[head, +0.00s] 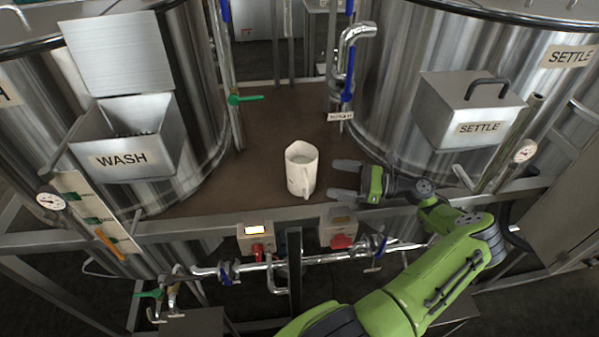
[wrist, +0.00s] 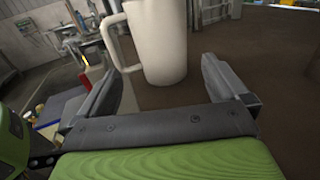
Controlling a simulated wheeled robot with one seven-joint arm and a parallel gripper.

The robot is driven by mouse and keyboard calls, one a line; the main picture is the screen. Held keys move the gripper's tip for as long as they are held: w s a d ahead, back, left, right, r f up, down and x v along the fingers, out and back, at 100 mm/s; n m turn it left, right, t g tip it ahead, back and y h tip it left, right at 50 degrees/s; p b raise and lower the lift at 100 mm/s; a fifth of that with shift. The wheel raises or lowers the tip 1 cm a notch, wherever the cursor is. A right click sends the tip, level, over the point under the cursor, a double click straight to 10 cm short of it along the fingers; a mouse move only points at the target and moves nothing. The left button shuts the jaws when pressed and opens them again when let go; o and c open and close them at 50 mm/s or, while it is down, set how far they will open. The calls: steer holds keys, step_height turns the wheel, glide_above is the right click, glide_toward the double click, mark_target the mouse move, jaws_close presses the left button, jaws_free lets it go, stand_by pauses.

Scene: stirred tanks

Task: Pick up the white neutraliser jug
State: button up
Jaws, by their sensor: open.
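The white neutraliser jug (head: 301,169) stands upright on the brown platform between the two tanks in the head view. Its mouth is open at the top. My gripper (head: 346,179) is just to the right of the jug, with its two grey fingers spread and pointing at it. In the wrist view the jug (wrist: 160,42) stands ahead of my open gripper (wrist: 165,85), past the fingertips or near them, with its handle on the left. Its top is cut off there. Whether a finger touches the jug cannot be told.
The brown platform (head: 262,135) is clear behind the jug. An open WASH box (head: 125,155) hangs on the left tank and a closed SETTLE box (head: 470,115) on the right tank. A green-handled valve (head: 240,99) stands behind left. Pipes (head: 300,259) run below the front rail.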

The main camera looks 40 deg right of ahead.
mark_target(314, 187)
steer(key=x, duration=0.7)
steer(key=shift+w+p, duration=0.15)
steer(key=shift+p, duration=0.2)
steer(key=x, duration=0.5)
steer(key=shift+p, duration=0.35)
steer(key=shift+c, duration=0.6)
steer(key=c, duration=1.1)
